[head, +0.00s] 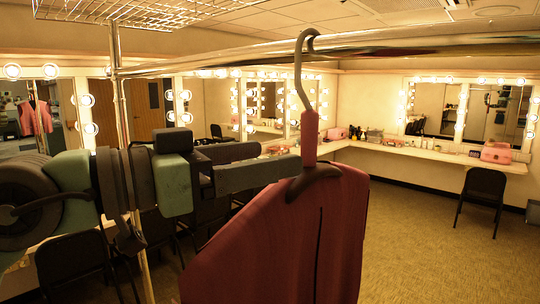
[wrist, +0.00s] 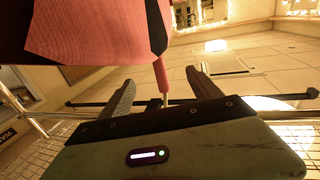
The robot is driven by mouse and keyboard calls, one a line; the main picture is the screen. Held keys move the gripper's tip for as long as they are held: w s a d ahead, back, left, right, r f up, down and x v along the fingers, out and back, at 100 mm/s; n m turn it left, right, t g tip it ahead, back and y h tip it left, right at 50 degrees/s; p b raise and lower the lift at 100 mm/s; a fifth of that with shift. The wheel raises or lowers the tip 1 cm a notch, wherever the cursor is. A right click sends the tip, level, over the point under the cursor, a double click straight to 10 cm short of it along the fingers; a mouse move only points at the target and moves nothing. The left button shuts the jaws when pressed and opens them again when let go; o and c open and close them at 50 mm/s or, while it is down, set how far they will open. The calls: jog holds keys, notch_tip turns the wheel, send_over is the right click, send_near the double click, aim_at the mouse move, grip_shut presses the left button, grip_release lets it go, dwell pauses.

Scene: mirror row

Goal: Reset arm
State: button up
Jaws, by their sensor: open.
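A red garment (head: 290,235) hangs on a dark hanger (head: 312,178) whose grey hook (head: 299,75) is over the metal rail (head: 420,48). The hanger has a red neck (head: 310,138). My gripper (head: 296,172) is level with the lower neck, its fingers reaching in from the left. In the wrist view my gripper (wrist: 158,80) is open, with one finger on each side of the red neck (wrist: 160,75). The pink-red garment (wrist: 100,35) fills the upper left there. I cannot tell whether a finger touches the neck.
A metal upright (head: 118,100) stands at the left under the rail. Lit mirrors (head: 470,110) and a counter (head: 430,153) line the walls, with a pink case (head: 497,152) on it. A black chair (head: 482,195) stands at the right. The carpet (head: 430,250) at the right is clear.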

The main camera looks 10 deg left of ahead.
jog(key=shift+v, duration=2)
jog(key=shift+s+a, duration=0.1)
